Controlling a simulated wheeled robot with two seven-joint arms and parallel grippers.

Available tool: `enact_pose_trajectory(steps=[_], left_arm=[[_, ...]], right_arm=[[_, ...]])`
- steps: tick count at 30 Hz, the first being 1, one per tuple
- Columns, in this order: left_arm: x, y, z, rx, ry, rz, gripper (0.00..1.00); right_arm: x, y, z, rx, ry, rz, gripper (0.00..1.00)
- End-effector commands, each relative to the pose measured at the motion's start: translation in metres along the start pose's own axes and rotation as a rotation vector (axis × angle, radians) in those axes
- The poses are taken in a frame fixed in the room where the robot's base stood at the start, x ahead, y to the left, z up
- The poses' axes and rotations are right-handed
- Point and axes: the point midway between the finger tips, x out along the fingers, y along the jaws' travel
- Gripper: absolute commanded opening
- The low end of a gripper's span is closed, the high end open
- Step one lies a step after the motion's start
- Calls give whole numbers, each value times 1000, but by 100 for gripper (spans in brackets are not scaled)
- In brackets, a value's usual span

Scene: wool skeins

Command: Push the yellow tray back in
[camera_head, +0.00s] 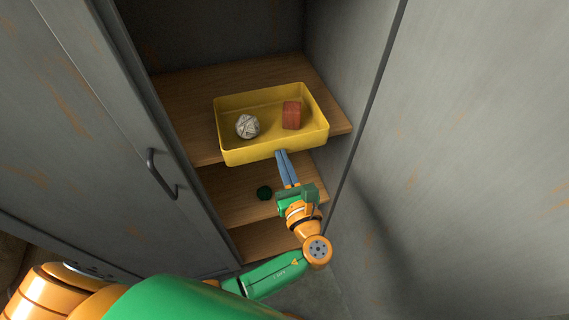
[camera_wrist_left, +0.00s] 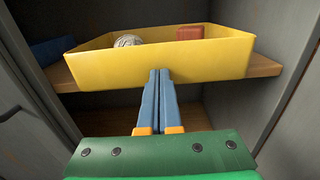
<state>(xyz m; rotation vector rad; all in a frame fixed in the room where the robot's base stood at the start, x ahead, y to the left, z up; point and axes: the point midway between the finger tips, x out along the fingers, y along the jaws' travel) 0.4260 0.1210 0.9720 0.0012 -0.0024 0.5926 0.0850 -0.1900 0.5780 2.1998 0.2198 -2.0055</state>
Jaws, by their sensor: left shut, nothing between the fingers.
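The yellow tray (camera_head: 245,156) sits on the upper wooden shelf of a grey cabinet, slightly askew, its front wall at or just past the shelf's front edge. It holds a pale grey wool ball (camera_head: 248,126) and a reddish-brown skein (camera_head: 291,115). My left gripper (camera_head: 281,154) is shut and empty, its blue fingertips at the tray's front wall. In the left wrist view the fingertips (camera_wrist_left: 160,72) overlap the tray's front wall (camera_wrist_left: 205,62); I cannot tell for certain whether they touch. My right gripper is not in view.
The upper shelf (camera_head: 187,97) has bare room behind and left of the tray. A dark green ball (camera_head: 264,192) lies on a lower shelf. A cabinet door with a handle (camera_head: 162,175) stands at left; a grey panel (camera_head: 450,150) is close on the right.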

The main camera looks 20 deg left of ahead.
Motion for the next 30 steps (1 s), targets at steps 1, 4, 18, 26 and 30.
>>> enact_pose_trajectory(steps=[1, 4, 18, 26, 30], left_arm=[[13, 0, 2, 1, -4, 3, 0], [43, 1, 1, 2, -5, 3, 0], [132, 1, -1, -1, 0, 2, 0], [133, 1, 0, -1, 1, 2, 0], [133, 1, 0, 0, 1, 2, 0]], right_arm=[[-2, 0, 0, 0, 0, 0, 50], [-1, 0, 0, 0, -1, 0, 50], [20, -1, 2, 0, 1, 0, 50], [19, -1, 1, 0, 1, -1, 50], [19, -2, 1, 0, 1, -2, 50]])
